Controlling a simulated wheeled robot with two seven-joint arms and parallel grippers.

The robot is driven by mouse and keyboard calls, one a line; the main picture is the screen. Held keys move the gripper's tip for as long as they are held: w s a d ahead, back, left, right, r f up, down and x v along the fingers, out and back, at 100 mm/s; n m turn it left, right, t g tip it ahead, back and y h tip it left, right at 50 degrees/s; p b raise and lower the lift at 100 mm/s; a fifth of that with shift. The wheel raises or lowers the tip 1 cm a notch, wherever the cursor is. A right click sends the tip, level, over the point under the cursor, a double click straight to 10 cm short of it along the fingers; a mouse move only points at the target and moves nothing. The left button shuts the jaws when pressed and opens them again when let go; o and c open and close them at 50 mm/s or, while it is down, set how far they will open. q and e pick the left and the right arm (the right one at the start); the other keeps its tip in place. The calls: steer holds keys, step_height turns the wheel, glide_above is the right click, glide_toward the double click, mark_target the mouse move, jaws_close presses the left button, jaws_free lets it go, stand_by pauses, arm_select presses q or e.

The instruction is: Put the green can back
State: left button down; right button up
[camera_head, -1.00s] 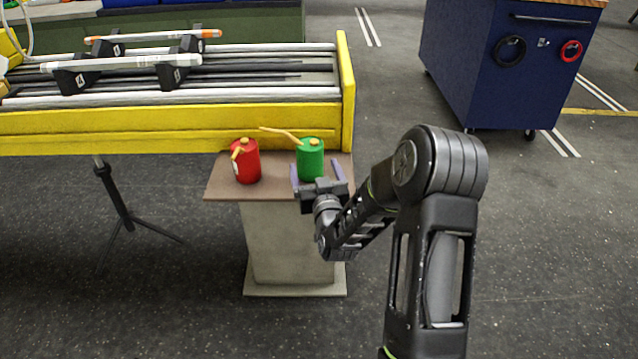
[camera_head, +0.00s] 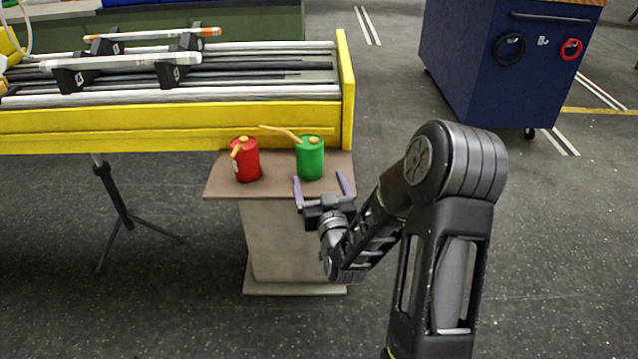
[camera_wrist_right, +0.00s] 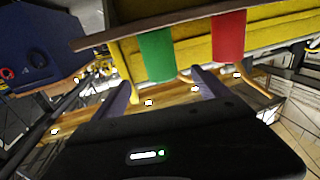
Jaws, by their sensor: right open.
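The green can (camera_head: 310,160) stands upright on the small brown-topped stand (camera_head: 219,188), its yellow spout pointing left. It also shows in the right wrist view (camera_wrist_right: 157,55), upside down. A red can (camera_head: 246,162) stands to its left, and it shows in the right wrist view (camera_wrist_right: 229,40) too. My right gripper (camera_head: 325,183) is open and empty, just in front of the green can at the stand's front edge, with a gap between its fingers and the can. Its fingers also show in the right wrist view (camera_wrist_right: 163,92). My left gripper is out of view.
A yellow-framed rack (camera_head: 180,118) with rods and bars stands behind the stand. A blue cabinet (camera_head: 490,75) is at the back right. A black tripod (camera_head: 124,215) stands at the left.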

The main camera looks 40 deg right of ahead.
steer(key=s+a+f+n+g+y, duration=0.1)
steer(key=s+a+f+g+y, duration=0.2)
steer(key=a+f, duration=0.7)
steer(key=s+a+f+n+g+y, duration=0.1)
steer(key=a+f+g+y, duration=0.25)
steer(key=a+f, duration=0.6)
steer(key=s+a+f+g+y, duration=0.1)
steer(key=s+a+f+g, duration=0.2)
steer(key=s, duration=0.4)
steer(key=s+a+f+n+g+y, duration=0.1)
steer(key=s+a+f+g+y, duration=0.1)
steer(key=s+a+f, duration=0.4)
steer(key=s+a+f+g+y, duration=0.2)
steer(key=s+a+f+g, duration=0.2)
steer(key=s+a, duration=0.4)
steer(key=shift+s+f, duration=0.5)
steer(key=shift+s, duration=0.05)
steer(key=shift+n+y, duration=0.25)
steer(key=shift+n, duration=0.05)
step_height(320, 180, up, 13)
steer(key=p, duration=1.3)
